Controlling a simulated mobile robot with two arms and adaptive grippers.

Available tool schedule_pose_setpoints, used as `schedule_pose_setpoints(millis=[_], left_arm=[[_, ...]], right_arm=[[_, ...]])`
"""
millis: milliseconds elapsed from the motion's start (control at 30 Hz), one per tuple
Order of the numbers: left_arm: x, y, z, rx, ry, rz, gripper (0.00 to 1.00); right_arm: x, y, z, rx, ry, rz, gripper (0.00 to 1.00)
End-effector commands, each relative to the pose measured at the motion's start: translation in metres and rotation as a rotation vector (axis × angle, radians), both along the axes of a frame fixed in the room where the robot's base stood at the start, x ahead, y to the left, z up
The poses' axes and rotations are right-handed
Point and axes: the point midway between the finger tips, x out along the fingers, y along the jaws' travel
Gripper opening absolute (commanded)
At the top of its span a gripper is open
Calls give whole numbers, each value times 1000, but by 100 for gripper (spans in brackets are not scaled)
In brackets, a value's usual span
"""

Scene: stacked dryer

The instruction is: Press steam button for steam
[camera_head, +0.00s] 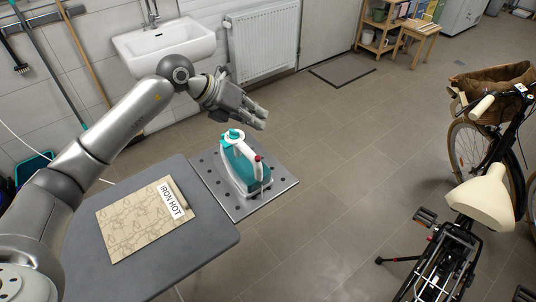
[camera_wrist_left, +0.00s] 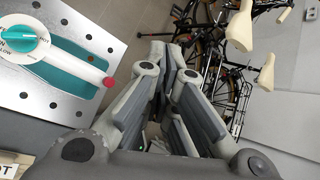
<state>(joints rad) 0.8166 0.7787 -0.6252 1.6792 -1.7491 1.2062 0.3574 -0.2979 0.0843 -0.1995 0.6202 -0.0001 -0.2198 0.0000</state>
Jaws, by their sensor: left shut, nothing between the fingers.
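A teal and white iron (camera_head: 240,175) stands on a perforated metal plate (camera_head: 278,182) at the end of the ironing board. A small red button (camera_head: 258,157) sits at one end of its white handle; it also shows in the left wrist view (camera_wrist_left: 108,82). A teal dial (camera_head: 234,134) is at the other end, with "LOW" lettering beside it in the left wrist view (camera_wrist_left: 20,38). My left gripper (camera_head: 260,118) is shut and empty, above and beyond the iron, apart from it. In the left wrist view its fingers (camera_wrist_left: 170,60) are right of the button. My right gripper is not in view.
The grey ironing board (camera_head: 205,238) carries a patterned piece (camera_head: 135,222) with an "IRON HOT" label (camera_head: 171,199). A bicycle (camera_head: 480,200) stands at right. A sink (camera_head: 165,45) and radiator (camera_head: 265,42) are behind. Floor between the plate and bicycle is clear.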

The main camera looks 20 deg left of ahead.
Motion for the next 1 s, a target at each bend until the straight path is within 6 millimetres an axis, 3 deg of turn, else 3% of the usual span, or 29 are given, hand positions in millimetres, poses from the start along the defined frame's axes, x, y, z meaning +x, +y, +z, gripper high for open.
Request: schedule_pose_setpoints(millis=[300, 533, 1000], left_arm=[[0, 0, 0, 1, -3, -2, 0], [0, 0, -10, 1, -1, -1, 0], [0, 0, -72, 1, 0, -1, 0]], right_arm=[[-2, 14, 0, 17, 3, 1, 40], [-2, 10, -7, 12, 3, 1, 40], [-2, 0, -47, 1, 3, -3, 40]])
